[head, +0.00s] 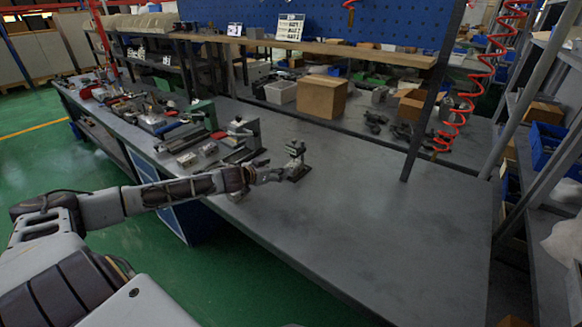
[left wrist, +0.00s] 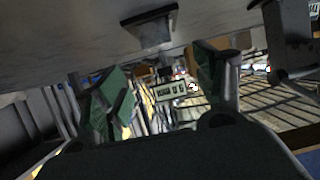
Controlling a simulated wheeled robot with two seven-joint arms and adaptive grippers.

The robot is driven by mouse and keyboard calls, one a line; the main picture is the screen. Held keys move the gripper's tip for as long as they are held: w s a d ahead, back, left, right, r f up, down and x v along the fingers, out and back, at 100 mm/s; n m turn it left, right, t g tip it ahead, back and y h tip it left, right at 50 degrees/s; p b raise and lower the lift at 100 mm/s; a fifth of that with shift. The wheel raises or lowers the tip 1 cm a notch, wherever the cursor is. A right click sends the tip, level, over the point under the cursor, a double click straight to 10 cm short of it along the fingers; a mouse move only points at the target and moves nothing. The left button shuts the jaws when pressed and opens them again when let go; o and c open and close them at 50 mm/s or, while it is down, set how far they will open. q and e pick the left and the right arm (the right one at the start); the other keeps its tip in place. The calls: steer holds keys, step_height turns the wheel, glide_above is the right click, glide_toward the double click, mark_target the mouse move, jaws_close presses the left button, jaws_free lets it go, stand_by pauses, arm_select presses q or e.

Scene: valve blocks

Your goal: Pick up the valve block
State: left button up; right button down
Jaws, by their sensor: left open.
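My left gripper (head: 268,175) reaches in over the front edge of the workbench. In the left wrist view its two green-padded fingers (left wrist: 158,82) are wide apart with nothing held between them. Just right of the fingertips in the head view stands a small grey metal piece (head: 295,152) on a dark base (head: 298,171); whether they touch is unclear. A dark base plate (left wrist: 148,28) shows beyond the fingers in the wrist view. Two small grey metal blocks (head: 187,159) (head: 208,148) lie further left on the bench. Which of these is the valve block is unclear. My right gripper is out of view.
The grey workbench (head: 370,225) is clear to the right of the stand. A vise-like fixture (head: 241,136) and tool clutter stand at its left. A cardboard box (head: 321,96) is at the back. A dark post (head: 425,115) and red coiled hose (head: 470,100) are at right.

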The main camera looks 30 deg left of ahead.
mark_target(293, 165)
arm_select(q)
steer(key=shift+w, duration=0.25)
steer(key=shift+x, duration=0.85)
steer(key=shift+w+d+f, duration=0.1)
steer(key=shift+w+f, duration=0.2)
steer(key=shift+w, duration=0.25)
steer(key=shift+x, duration=3.55)
steer(key=shift+w+f, duration=0.25)
steer(key=shift+w, duration=0.15)
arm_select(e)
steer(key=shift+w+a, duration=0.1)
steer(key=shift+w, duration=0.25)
arm_select(q)
steer(key=shift+c, duration=0.2)
steer(key=c, duration=1.4)
steer(key=shift+o, duration=0.2)
